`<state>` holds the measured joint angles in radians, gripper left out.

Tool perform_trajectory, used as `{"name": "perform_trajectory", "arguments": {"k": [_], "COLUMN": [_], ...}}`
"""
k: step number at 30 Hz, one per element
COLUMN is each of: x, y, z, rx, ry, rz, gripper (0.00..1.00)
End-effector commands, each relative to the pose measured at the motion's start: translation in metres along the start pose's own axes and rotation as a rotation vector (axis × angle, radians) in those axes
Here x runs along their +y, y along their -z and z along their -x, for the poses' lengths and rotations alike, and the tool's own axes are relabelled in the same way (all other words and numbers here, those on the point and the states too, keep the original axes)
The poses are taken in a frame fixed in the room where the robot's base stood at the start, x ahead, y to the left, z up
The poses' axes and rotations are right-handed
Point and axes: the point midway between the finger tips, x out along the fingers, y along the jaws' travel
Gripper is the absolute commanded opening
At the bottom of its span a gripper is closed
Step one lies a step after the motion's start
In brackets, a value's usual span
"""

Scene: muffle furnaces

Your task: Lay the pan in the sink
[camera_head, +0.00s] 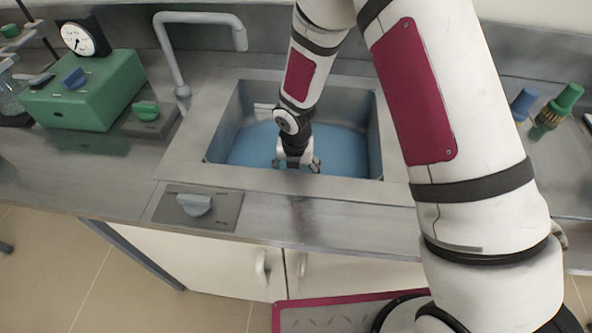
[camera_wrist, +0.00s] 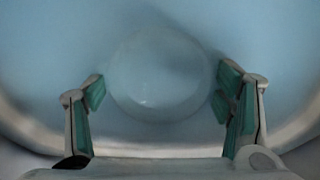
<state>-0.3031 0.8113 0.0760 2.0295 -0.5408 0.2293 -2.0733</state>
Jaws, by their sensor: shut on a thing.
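The sink (camera_head: 262,180) is a steel basin set in the counter, with a blue bottom that may be water. My gripper (camera_head: 298,165) points down inside the basin, near its front wall. In the wrist view, my gripper (camera_wrist: 160,82) has its two green-padded fingers on either side of a pale, see-through round thing, which I take to be the pan (camera_wrist: 158,88). The fingers are shut on its sides. In the head view the pan is hidden or too small to make out. How high it is above the sink bottom is hard to tell.
A curved faucet (camera_head: 170,45) stands at the sink's back left. A green box with a dial (camera_head: 88,88) is on the left counter. A grey knob (camera_head: 195,204) sits in front of the sink. Green and blue taps (camera_head: 560,103) are at the right.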

Motion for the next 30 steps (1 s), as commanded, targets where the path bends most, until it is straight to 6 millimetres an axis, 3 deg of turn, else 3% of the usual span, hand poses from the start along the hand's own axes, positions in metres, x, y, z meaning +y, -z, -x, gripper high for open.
{"name": "perform_trajectory", "arguments": {"k": [1, 2, 4, 17, 23, 30], "x": [0.000, 0.000, 0.000, 0.000, 0.001, 0.000], "y": [0.000, 0.000, 0.000, 0.000, -0.001, -0.001], "z": [-0.003, -0.002, -0.002, 0.002, 0.032, 0.083], "rx": [0.001, 0.001, 0.001, 0.000, -0.003, -0.002], "ry": [0.000, 0.000, 0.000, 0.000, -0.004, -0.003], "rz": [0.000, 0.000, 0.000, 0.001, -0.002, -0.001], "gripper": [0.44, 0.79, 0.94, 0.94, 0.94, 0.94]}}
